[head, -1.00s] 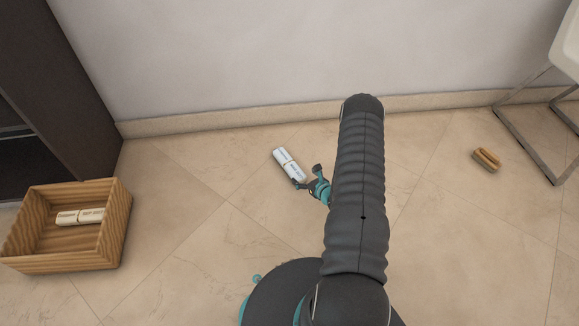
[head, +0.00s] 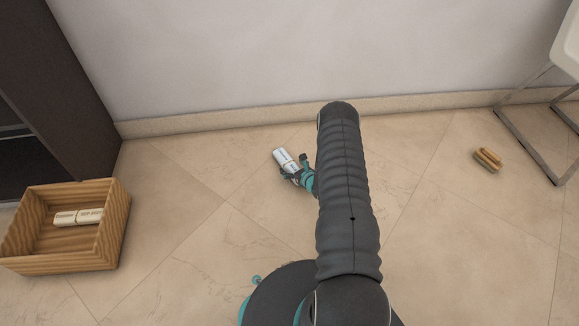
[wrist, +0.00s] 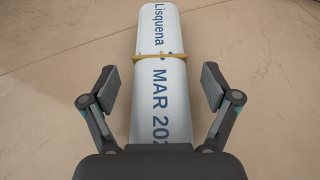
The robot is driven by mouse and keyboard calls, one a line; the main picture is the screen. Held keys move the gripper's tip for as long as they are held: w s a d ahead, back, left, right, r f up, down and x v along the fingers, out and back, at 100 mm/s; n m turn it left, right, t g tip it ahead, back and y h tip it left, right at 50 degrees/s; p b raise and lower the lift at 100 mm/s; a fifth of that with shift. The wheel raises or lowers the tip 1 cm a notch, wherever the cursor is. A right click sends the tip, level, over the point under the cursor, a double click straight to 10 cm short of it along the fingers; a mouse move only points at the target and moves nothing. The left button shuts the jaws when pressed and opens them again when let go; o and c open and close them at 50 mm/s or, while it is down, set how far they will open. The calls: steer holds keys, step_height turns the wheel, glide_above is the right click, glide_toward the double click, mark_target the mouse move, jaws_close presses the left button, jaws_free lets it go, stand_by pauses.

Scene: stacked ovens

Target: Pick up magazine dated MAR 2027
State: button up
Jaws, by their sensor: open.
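A rolled white magazine (head: 284,158) lies on the floor near the wall. In the wrist view the magazine (wrist: 160,72) has a yellow band around it and blue print reading "Lisquena" and "MAR 202"; the last digit is hidden by my gripper's body. My gripper (wrist: 160,88) is open, with one finger on each side of the roll and a gap between each finger and the paper. In the head view my gripper (head: 295,170) is at the near end of the roll, partly covering it.
A wooden crate (head: 122,225) stands at the left with another rolled magazine (head: 78,217) inside. A wooden brush-like object (head: 488,159) lies at the right near a metal-legged chair (head: 535,150). A dark cabinet (head: 75,90) is at the left. The floor around the magazine is clear.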

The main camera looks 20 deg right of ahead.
steer(key=c, duration=1.4)
steer(key=shift+r, duration=0.1)
steer(key=shift+c, duration=0.2)
